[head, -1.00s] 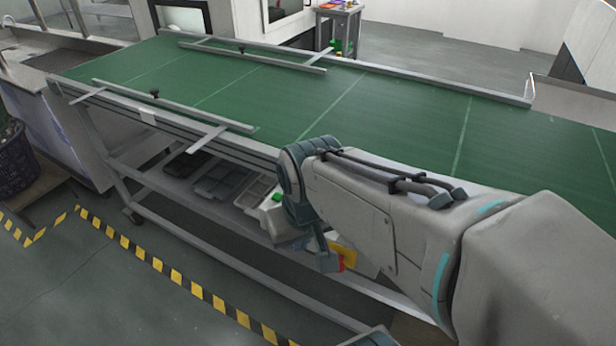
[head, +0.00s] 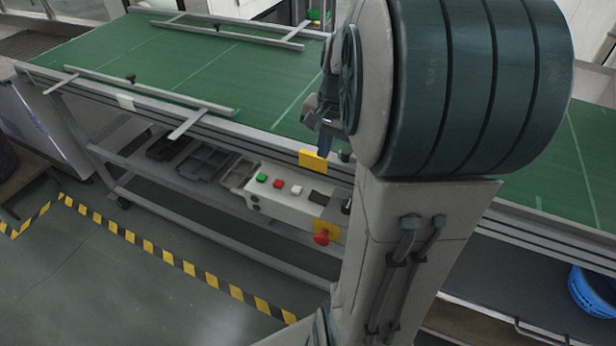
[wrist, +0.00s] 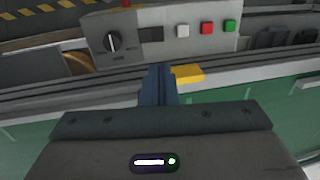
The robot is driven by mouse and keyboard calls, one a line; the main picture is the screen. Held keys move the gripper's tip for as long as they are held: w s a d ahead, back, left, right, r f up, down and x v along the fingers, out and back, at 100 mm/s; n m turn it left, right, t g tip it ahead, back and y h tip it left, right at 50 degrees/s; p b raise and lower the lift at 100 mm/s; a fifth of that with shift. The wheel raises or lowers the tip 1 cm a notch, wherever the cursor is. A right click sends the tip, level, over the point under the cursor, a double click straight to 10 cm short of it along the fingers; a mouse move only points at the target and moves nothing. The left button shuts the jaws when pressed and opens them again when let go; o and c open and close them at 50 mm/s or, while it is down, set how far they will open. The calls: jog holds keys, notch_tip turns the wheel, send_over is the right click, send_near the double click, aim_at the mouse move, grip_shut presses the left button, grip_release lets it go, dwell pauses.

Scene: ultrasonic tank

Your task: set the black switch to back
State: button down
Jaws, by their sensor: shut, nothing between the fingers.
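The black switch (wrist: 113,41) is a round rotary knob on the grey control box (wrist: 92,28), at upper left in the wrist view. A pale mark on it stands nearly upright in that view; the small labels around it are too small to read. In the head view the switch (head: 346,207) is partly hidden behind my arm. My gripper (wrist: 158,72) is shut and empty, its fingertips over the conveyor's edge, apart from the switch and to its lower right in the wrist view. It also shows in the head view (head: 325,148), above the box.
The box carries a dark panel (wrist: 151,34) and white (wrist: 182,31), red (wrist: 207,28) and green (wrist: 230,26) buttons. A red mushroom button (head: 321,238) is on its front. A yellow plate (head: 313,160) is on the conveyor's side rail, close to my fingers. The green belt (head: 200,70) lies behind.

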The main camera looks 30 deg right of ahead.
aim_at(314, 195)
jog(key=f, duration=0.4)
jog(key=w+a+f, duration=0.1)
jog(key=f, duration=0.9)
jog(key=shift+w+a+p, duration=0.15)
jog(key=shift+w+p, duration=0.15)
